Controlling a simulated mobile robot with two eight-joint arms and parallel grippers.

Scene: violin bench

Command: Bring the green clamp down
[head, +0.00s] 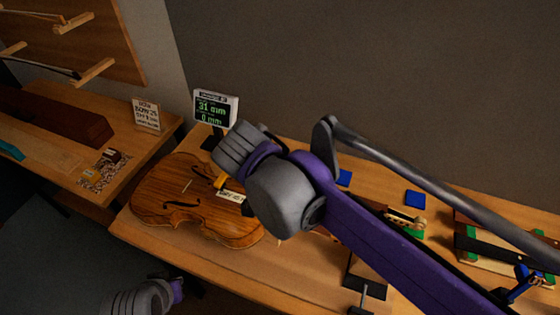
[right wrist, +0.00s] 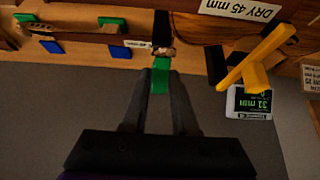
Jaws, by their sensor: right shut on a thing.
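The green clamp (right wrist: 160,78) shows in the right wrist view, its green part between the two fingers of my right gripper (right wrist: 162,82), which is shut on it. A black bar (right wrist: 161,28) of the clamp reaches beyond the fingertips toward the wooden edge. In the head view my right arm hides this clamp and the fingers. The violin body (head: 190,210) lies on the bench at left of centre. My left gripper (head: 190,288) is low in the head view, partly cut off and dark, away from the violin; its opening is unclear.
A yellow clamp (right wrist: 256,66) stands close to the green one; it also shows in the head view (head: 221,181). A small display (right wrist: 250,102) reads 31 mm. Blue blocks (head: 415,198) and a violin neck (head: 405,220) lie on the right. A sign (head: 146,114) stands on the left bench.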

